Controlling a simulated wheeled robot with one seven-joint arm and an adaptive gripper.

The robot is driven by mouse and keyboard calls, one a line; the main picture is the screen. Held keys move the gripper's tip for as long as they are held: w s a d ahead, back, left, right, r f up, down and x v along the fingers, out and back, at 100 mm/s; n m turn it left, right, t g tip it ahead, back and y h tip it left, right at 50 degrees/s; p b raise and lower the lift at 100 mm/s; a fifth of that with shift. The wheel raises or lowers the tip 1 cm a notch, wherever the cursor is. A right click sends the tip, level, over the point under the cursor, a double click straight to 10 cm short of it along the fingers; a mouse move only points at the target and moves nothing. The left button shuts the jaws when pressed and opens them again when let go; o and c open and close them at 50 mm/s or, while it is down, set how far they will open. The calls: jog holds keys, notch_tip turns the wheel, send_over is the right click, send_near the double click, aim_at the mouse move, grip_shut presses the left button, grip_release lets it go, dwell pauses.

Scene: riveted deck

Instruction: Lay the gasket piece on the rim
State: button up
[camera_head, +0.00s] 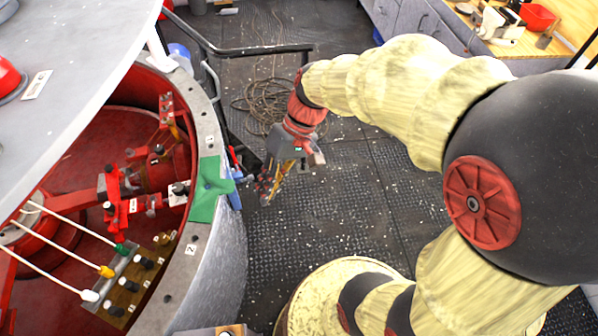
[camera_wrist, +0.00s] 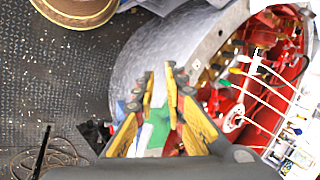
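The green gasket piece (camera_head: 209,190) lies flat on the grey rim (camera_head: 182,240) of the round red-lined housing, between the labels 1 and 2. Its outer edge reaches the rim's outer side. My gripper (camera_head: 266,188) hangs just outside the rim, to the right of the green piece and apart from it, fingers pointing down. In the wrist view the green piece (camera_wrist: 156,132) shows behind my yellow gripper fingers (camera_wrist: 160,85), partly hidden by them. The fingertips stand a small gap apart, with nothing seen held between them.
Blue parts (camera_head: 236,190) sit at the rim's outer side beside the green piece. Red fittings and white, yellow and green plugs (camera_head: 106,271) fill the housing. A handrail (camera_head: 250,50) and coiled rope (camera_head: 265,100) lie behind my gripper. The deck (camera_head: 330,200) to the right is clear.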

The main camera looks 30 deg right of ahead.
jog(key=s+d+r+t+h, duration=0.4)
jog(key=s+r+t+h, duration=0.1)
jog(key=r, duration=0.5)
jog(key=shift+s+d+r+t+h, duration=0.15)
jog(key=shift+s+d+t+h, duration=0.25)
jog(key=shift+t, duration=0.3)
jog(key=shift+a, duration=0.15)
